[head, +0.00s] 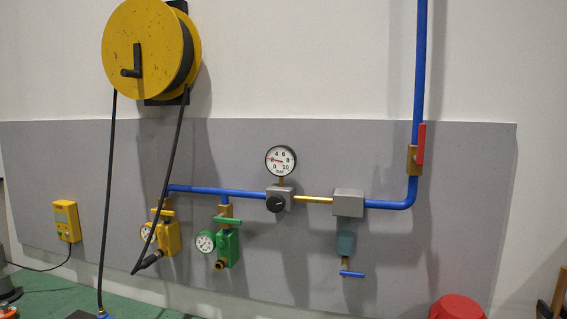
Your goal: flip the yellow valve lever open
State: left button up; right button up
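The yellow valve lever (163,212) sits at the left end of the blue pipe, on a short brass drop above a yellow block (169,238). The lever lies roughly level, crosswise to the upright drop. A small round gauge (147,232) is on the block's left side, partly hidden by a black hose (176,150) that passes in front. The hose's dark end fitting (150,260) is at the block's lower outlet; I cannot tell whether it is attached. Neither of my grippers is in view.
A green valve lever (228,220) with its green block (228,250) is close on the right. A yellow hose reel (143,50) hangs above. A yellow handheld device (66,221) is on the grey panel (60,160). A red lever (421,143) and red bucket-like object (457,308) are far right.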

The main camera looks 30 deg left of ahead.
aim_at(154, 211)
jog(key=i+j+u, duration=0.1)
jog(key=j+u, duration=0.15)
jog(key=u, duration=0.15)
jog(key=i+j+u, duration=0.1)
jog(key=j+u, duration=0.15)
jog(key=u, duration=0.15)
